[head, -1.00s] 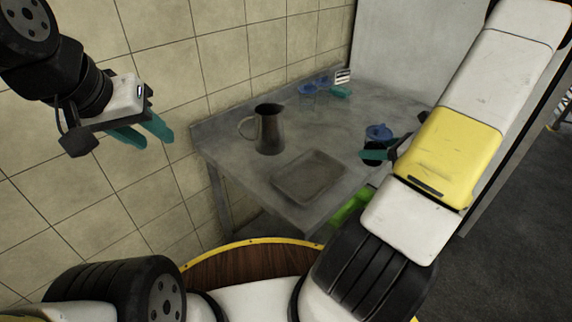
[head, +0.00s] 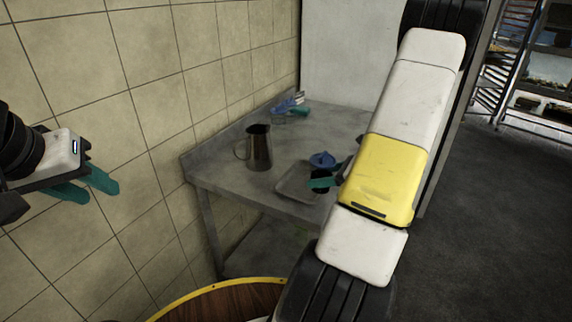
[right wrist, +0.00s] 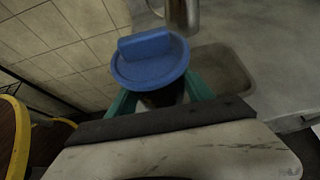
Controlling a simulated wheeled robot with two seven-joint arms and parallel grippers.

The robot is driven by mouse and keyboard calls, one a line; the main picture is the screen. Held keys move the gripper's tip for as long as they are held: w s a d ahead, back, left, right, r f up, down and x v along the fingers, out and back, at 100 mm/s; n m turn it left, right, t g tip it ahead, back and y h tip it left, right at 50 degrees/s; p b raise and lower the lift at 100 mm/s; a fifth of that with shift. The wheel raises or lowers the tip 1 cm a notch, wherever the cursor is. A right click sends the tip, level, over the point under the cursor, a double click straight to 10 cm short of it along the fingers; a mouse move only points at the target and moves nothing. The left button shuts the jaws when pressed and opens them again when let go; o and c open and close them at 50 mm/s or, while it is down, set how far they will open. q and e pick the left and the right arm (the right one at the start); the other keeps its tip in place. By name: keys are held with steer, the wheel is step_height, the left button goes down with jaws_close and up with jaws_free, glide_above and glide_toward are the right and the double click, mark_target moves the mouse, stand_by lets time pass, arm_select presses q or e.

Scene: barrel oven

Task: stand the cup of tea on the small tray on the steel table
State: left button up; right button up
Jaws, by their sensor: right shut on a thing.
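My right gripper (head: 321,183) is shut on a dark cup with a blue lid (head: 322,160). In the right wrist view the blue lid (right wrist: 150,58) faces up between the teal fingers, and the cup looks upright. The small grey tray (head: 284,192) lies on the steel table (head: 226,178). In the head view the held cup overlaps the tray's right part; its height above the tray is unclear. The right wrist view shows the empty tray (right wrist: 236,66) right of the cup. My left gripper (head: 88,184) is open and empty, off the table by the wall.
A metal jug (head: 260,150) stands on the table left of the tray. Blue and teal items (head: 290,108) and a small card stand at the back corner. The tiled wall (head: 160,90) borders the table's left side. The floor at the right is clear.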

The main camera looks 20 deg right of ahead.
steer(key=w, duration=0.6)
steer(key=w+f, duration=0.1)
steer(key=w, duration=0.3)
steer(key=shift+w, duration=0.1)
steer(key=shift+f, duration=1.7)
steer(key=shift+f, duration=0.1)
steer(key=o, duration=1.6)
steer(key=shift+d, duration=0.1)
steer(key=shift+c, duration=0.2)
